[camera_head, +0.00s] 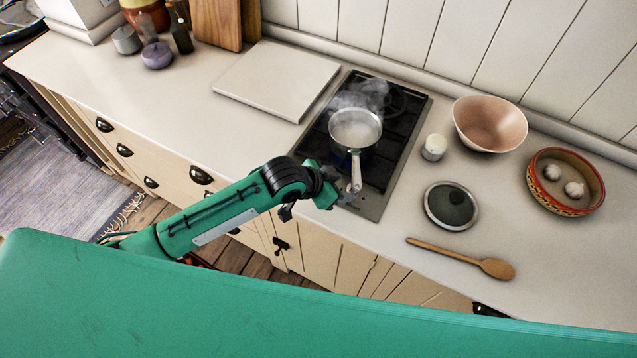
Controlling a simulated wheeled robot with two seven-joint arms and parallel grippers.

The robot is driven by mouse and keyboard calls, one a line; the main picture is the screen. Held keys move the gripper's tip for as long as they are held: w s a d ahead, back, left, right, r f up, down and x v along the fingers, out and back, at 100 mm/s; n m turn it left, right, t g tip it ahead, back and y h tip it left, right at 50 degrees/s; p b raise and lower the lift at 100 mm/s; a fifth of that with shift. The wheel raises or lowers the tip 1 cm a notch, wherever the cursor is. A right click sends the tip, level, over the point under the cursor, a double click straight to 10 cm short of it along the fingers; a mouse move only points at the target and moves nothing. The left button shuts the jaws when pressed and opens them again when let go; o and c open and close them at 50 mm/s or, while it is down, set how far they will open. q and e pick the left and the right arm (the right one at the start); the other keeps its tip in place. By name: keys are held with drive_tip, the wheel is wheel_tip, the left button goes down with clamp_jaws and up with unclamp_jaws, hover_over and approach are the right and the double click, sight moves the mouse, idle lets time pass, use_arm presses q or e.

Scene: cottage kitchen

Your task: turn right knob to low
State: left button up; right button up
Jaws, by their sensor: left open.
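The cooktop (405,128) is a narrow black hob set in the pale counter, with a metal strip (372,206) along its front end. A steaming metal saucepan (355,128) stands on its front burner, with its handle pointing toward me. My left gripper (346,194) is open at the front left of the hob, close to the end of the pan handle. I cannot tell if it touches the handle or a knob. No knob can be made out clearly; the gripper covers part of the front strip. My right gripper is not in view.
Right of the hob are a white jar (434,147), a pink bowl (490,122), a lid (451,205), a wooden spoon (470,259) and a patterned dish (566,182) holding garlic. A pale board (277,79) lies left of it. The counter's front left is clear.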

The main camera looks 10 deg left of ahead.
use_arm(q)
drive_tip(key=b+v, duration=0.2)
drive_tip(key=v, duration=0.8)
